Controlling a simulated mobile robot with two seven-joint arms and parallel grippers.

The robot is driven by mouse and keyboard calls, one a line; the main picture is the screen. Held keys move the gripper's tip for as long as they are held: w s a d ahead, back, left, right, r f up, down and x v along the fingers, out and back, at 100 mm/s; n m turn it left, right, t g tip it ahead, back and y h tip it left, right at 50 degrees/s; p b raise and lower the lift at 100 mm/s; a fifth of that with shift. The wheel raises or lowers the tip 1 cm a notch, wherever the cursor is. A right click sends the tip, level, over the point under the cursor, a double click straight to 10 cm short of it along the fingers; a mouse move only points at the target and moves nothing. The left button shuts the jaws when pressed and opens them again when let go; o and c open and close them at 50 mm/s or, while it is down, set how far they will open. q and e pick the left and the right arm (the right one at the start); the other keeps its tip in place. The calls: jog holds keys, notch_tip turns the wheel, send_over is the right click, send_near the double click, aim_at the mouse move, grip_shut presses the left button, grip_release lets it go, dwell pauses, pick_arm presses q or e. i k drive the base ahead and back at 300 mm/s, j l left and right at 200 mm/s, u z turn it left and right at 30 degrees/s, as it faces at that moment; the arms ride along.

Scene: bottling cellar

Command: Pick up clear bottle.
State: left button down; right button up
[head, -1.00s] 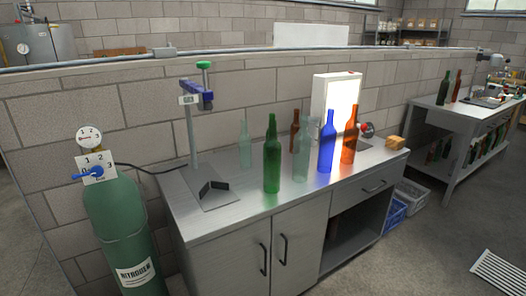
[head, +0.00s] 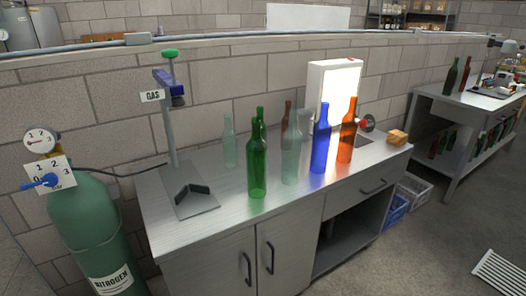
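Two pale see-through bottles stand upright on the steel counter (head: 225,205). One clear bottle (head: 229,141) is at the back left, near the wall. The other clear bottle (head: 291,154) is between a green bottle and a blue bottle, in front of a brown one. Neither of my grippers is in view.
A green bottle (head: 257,160), a brown bottle (head: 286,116), a blue bottle (head: 320,142) and an orange bottle (head: 346,132) crowd close by. A lit white panel (head: 336,68) stands behind. A gas stand (head: 171,125) and nitrogen cylinder (head: 90,225) are at left.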

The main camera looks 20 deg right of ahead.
aim_at(291, 139)
jog(key=i+l+u, duration=0.15)
jog(key=l+u, duration=0.15)
jog(key=i+l+u, duration=0.1)
jog(key=l+u, duration=0.15)
jog(key=l, duration=0.25)
jog(key=l+u, duration=0.3)
jog(key=l, duration=0.15)
jog(key=i, duration=0.05)
